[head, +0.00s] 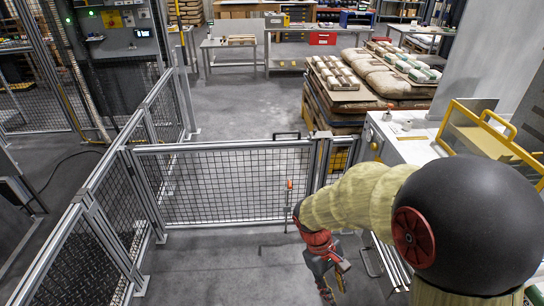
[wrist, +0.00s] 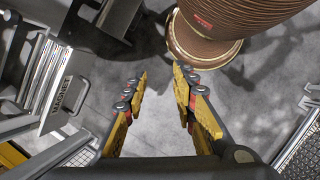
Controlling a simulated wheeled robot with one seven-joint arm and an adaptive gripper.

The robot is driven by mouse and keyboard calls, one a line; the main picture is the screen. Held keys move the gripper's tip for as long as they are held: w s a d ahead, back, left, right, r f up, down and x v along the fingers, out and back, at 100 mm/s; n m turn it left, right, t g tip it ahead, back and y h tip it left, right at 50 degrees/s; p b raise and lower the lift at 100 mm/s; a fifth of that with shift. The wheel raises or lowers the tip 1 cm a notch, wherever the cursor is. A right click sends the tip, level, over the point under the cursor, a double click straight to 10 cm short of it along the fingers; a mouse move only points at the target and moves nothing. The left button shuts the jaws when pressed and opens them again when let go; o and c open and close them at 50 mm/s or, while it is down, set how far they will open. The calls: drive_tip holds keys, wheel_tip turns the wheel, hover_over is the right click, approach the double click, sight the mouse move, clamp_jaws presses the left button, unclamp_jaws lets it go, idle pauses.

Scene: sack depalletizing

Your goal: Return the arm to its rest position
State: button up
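My arm reaches out from the right side of the head view, and my gripper (head: 334,284) hangs at its end over the grey floor, in front of the mesh fence. In the wrist view my gripper (wrist: 160,95) shows two yellow fingers spread well apart, with only floor between them. It is open and empty, and touches nothing that I can see.
A mesh fence (head: 225,185) crosses ahead and runs down the left side. A pallet with sacks (head: 375,80) stands behind it at the right. A white machine with a yellow frame (head: 405,140) stands close by my arm. Workbenches (head: 232,44) are at the back.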

drive_tip(key=s+d+r+m+t+y, duration=0.1)
drive_tip(key=s+r+m+t+y, duration=0.1)
drive_tip(key=r, duration=0.9)
drive_tip(key=s+r+m+t+y, duration=0.1)
drive_tip(key=s+r+m+t, duration=0.4)
drive_tip(key=r, duration=0.6)
drive_tip(key=shift+s+d+r+t+y, duration=0.3)
drive_tip(key=shift+s+d+t+y, duration=0.1)
drive_tip(key=shift+s+t, duration=0.4)
